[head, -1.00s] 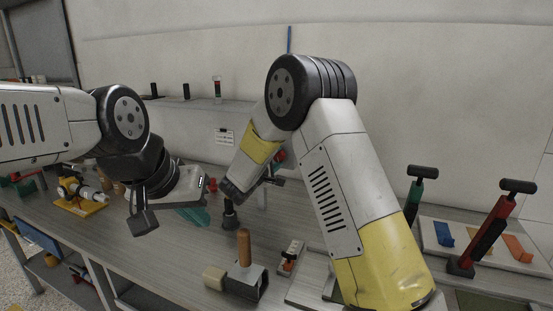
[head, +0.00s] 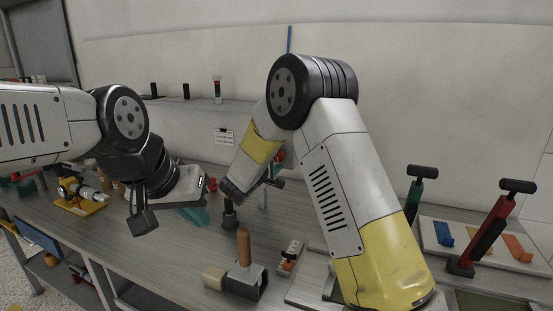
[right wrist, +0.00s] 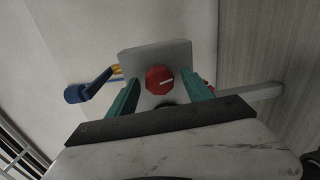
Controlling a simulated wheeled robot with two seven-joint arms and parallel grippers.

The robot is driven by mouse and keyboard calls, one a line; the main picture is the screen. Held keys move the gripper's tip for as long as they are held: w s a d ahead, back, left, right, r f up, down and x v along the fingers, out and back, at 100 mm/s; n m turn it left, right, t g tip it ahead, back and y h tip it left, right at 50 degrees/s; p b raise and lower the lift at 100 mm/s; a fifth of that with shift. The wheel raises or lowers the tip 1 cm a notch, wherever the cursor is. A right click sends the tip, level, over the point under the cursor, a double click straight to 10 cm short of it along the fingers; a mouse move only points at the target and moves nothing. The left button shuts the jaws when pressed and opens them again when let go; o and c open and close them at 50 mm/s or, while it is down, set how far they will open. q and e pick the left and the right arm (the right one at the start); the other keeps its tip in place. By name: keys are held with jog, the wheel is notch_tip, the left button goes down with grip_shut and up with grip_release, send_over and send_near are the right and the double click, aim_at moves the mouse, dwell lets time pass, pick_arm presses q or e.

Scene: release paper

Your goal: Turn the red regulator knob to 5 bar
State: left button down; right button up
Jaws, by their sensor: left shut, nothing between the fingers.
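The red regulator knob (right wrist: 159,80) shows in the right wrist view, with a white mark on its face, in front of a pale grey plate (right wrist: 150,55). My right gripper (right wrist: 160,90) has its two teal fingers apart, one on each side of the knob, with a visible gap on both sides. No scale can be read around the knob. In the head view my right forearm hides most of this spot; a bit of red (head: 281,155) shows behind it. My left gripper (head: 203,221) is shut and empty above the table at the left.
On the table (head: 160,268) stand a grey block with an orange-brown cylinder (head: 244,247) and a small grey box with a red switch (head: 290,257). Red and green levers (head: 490,230) stand at the right. A blue-ended lever (right wrist: 76,94) is left of the knob.

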jog(key=v, duration=0.7)
jog(key=shift+s+a, duration=0.2)
jog(key=shift+s, duration=0.2)
jog(key=s+d+r+m+g+h, duration=0.1)
jog(key=s+d+m+g, duration=0.35)
jog(key=s+d, duration=0.55)
jog(key=s+d+r+m+g, duration=0.1)
jog(key=s+d+m+g, duration=0.45)
jog(key=d, duration=0.75)
jog(key=s+a+r+m+y, duration=0.1)
jog(key=s+a+y, duration=0.1)
jog(key=s+y, duration=0.3)
jog(key=s+a+r+m+y, duration=0.2)
jog(key=s+y, duration=0.3)
jog(key=s, duration=0.8)
jog(key=shift+a, duration=0.7)
